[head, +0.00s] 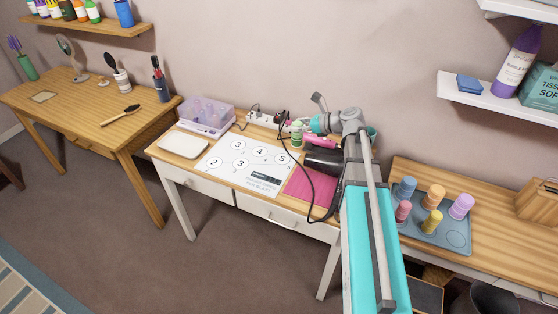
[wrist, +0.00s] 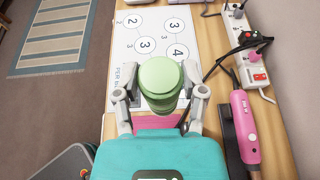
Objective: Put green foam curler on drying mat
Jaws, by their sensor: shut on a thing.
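The green foam curler (wrist: 161,80) is between the two fingers of my gripper (wrist: 160,100), which is shut on it. In the wrist view its round green end faces the camera. In the head view the curler (head: 297,129) shows small beside my gripper, above the back right part of the middle table. A white mat with numbered circles (head: 225,165) lies flat on that table and seems to be the drying mat. It also shows in the wrist view (wrist: 128,46), beyond and below the curler, which hides part of it. No curlers stand on its visible circles.
A pink mat (head: 309,192) lies right of the numbered mat. A pink styling tool (wrist: 244,125), a power strip (wrist: 257,75) and black cables line the back. A clear lilac box (head: 207,112) and white tray (head: 184,146) stand left. A blue-grey tray (head: 420,234) at right holds several coloured curlers.

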